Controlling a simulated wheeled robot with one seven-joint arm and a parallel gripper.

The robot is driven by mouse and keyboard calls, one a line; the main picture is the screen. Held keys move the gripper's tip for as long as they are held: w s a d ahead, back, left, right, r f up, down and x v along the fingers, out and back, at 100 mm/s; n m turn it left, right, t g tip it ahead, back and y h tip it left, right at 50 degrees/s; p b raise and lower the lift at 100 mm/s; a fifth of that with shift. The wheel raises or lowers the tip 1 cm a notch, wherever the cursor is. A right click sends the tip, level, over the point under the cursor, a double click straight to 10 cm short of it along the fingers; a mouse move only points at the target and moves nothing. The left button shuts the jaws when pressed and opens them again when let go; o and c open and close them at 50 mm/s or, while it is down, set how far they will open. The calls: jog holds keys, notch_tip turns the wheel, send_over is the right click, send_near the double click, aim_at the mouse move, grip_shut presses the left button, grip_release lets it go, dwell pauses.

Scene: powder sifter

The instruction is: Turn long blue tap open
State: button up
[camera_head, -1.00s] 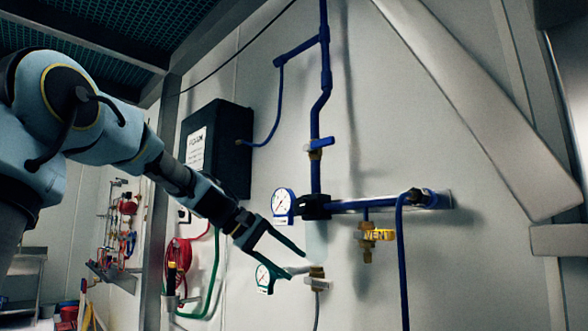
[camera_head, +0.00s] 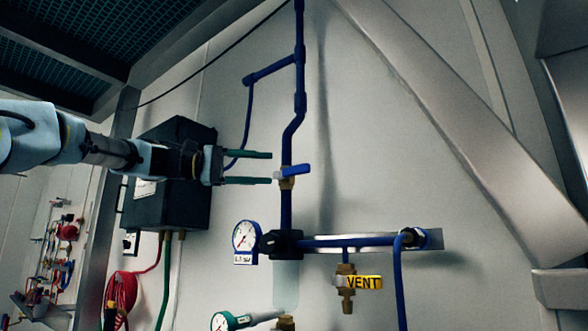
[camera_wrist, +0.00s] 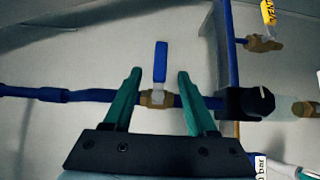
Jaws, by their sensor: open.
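The long blue tap (camera_head: 293,172) is a blue lever on a brass valve in the upright blue pipe (camera_head: 286,208). In the head view the lever points right and slightly up, across the pipe. My gripper (camera_head: 270,168) is open, with its two green fingers pointing right, just left of the valve. In the wrist view the blue lever (camera_wrist: 160,62) stands up from the brass valve body (camera_wrist: 157,98). It shows between the two fingertips of my gripper (camera_wrist: 160,74), with a gap on either side. I cannot tell whether a finger touches the valve.
A pressure gauge (camera_head: 246,237) and a horizontal blue pipe (camera_head: 350,241) with a yellow VENT tag (camera_head: 365,282) lie below the tap. A black box (camera_head: 160,205) hangs on the wall at left, behind my arm. The wall right of the tap is mostly clear.

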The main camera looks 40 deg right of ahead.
aim_at(292, 168)
jog(key=p+x, duration=0.2)
jog(key=x, duration=0.5)
jog(key=shift+d+r+p, duration=0.1)
jog(key=shift+d+p, duration=0.05)
jog(key=shift+p, duration=0.25)
jog(key=shift+s+d, duration=0.4)
jog(key=shift+d, duration=0.15)
jog(key=shift+c, duration=0.3)
grip_shut()
jog(key=shift+f, duration=0.2)
